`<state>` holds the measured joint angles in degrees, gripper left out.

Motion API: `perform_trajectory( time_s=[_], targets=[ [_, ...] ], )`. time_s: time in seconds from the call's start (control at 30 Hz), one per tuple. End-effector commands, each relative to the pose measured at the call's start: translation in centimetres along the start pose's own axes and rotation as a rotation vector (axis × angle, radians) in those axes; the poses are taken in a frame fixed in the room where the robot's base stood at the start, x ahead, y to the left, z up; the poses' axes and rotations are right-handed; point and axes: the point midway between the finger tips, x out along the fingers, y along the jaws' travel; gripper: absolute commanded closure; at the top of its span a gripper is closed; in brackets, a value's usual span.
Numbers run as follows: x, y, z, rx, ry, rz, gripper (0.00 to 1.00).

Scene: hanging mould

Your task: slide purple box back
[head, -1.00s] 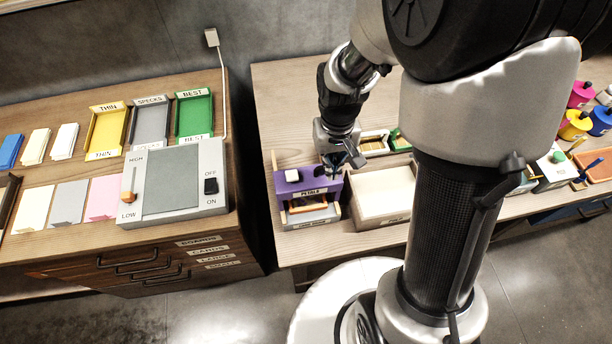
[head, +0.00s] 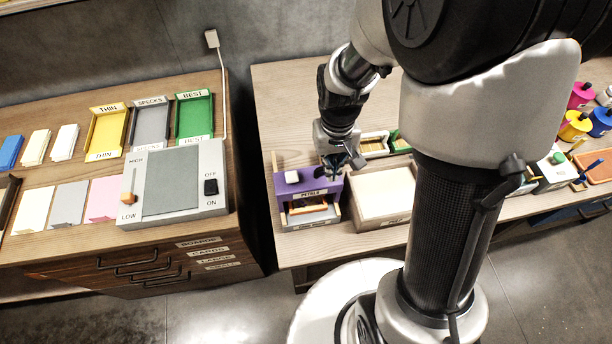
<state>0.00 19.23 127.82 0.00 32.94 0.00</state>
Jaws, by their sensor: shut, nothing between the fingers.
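The purple box (head: 283,187), labelled "PETALS" on its front, stands near the left end of the right-hand table. A white block shows on its top, and an open grey tray-like part (head: 311,217) with orange pieces inside sticks out below its front. My gripper (head: 340,172) is at the box's right rear corner, close above or against it. Its fingers are shut with nothing seen in them. Whether they touch the box cannot be told, and part of the box's back is hidden by the gripper.
A cream-topped tray (head: 384,191) stands right of the purple box. A small tray (head: 375,145) and a green item (head: 399,143) lie behind. The wooden table (head: 283,88) is bare behind the box at the left. A gap separates it from the left-hand bench (head: 60,240).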

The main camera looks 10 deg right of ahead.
Motion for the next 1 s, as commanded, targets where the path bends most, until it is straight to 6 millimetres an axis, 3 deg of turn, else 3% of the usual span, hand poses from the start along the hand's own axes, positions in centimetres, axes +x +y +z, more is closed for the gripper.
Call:
perform_trajectory(
  time_s=[1.0],
  targets=[
    [3.4,0.0,0.0,0.0,0.0,0.0,1.0]
  ],
)
